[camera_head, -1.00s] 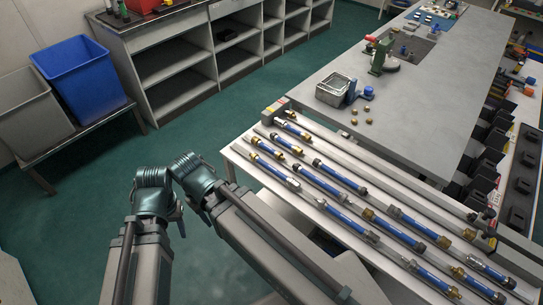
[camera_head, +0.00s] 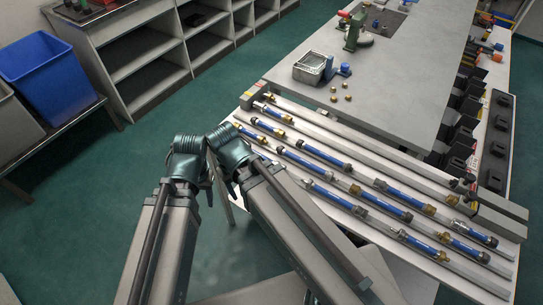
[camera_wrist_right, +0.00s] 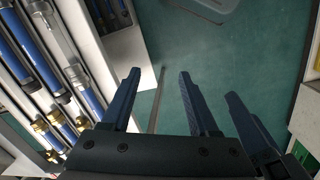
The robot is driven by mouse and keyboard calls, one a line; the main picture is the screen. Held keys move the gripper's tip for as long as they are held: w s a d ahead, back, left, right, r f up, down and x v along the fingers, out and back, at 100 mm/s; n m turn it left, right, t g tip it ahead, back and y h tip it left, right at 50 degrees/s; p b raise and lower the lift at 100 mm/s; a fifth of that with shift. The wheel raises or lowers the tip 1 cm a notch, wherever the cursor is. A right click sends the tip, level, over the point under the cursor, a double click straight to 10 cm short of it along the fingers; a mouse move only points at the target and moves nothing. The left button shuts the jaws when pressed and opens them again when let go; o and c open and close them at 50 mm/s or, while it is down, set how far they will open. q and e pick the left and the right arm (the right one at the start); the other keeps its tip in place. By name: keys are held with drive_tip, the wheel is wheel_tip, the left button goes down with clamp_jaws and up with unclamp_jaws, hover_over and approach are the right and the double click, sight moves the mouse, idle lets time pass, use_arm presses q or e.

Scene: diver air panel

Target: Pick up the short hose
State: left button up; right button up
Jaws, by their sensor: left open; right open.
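Several blue hoses with brass, grey or dark end fittings lie in rows on a white rack table; one is at the near left (camera_head: 252,135), one in the middle (camera_head: 325,157), one at the front right (camera_head: 467,249). Their lengths look alike, and I cannot tell which is the short hose. My left gripper (camera_head: 209,190) hangs over the floor left of the table, small and partly hidden by the arm. In the right wrist view my right gripper (camera_wrist_right: 158,75) is open and empty over floor. Hoses (camera_wrist_right: 30,50) lie left of it. A further dark finger shows on its right.
A grey bench (camera_head: 420,75) with a metal basket (camera_head: 311,68), small brass pieces and a green tool (camera_head: 357,32) stands behind the rack. A blue bin (camera_head: 42,72) and shelves (camera_head: 145,65) are at left. Green floor is clear between.

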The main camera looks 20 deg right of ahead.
drive_tip(key=w+d+r+m+p, duration=0.1)
drive_tip(key=w+r+m+p, duration=0.1)
drive_tip(key=w+m, duration=0.35)
wheel_tip(320, 180, up, 6)
drive_tip(key=m+y+p, duration=0.1)
drive_tip(key=m+p, duration=0.5)
drive_tip(key=m, duration=2)
hover_over(257, 154)
drive_tip(key=f+b, duration=0.9)
drive_tip(key=shift+d, duration=0.25)
drive_tip(key=shift+r, duration=0.1)
drive_tip(key=f+b, duration=0.5)
drive_tip(key=shift+w+a+f, duration=0.15)
drive_tip(key=shift+a, duration=0.05)
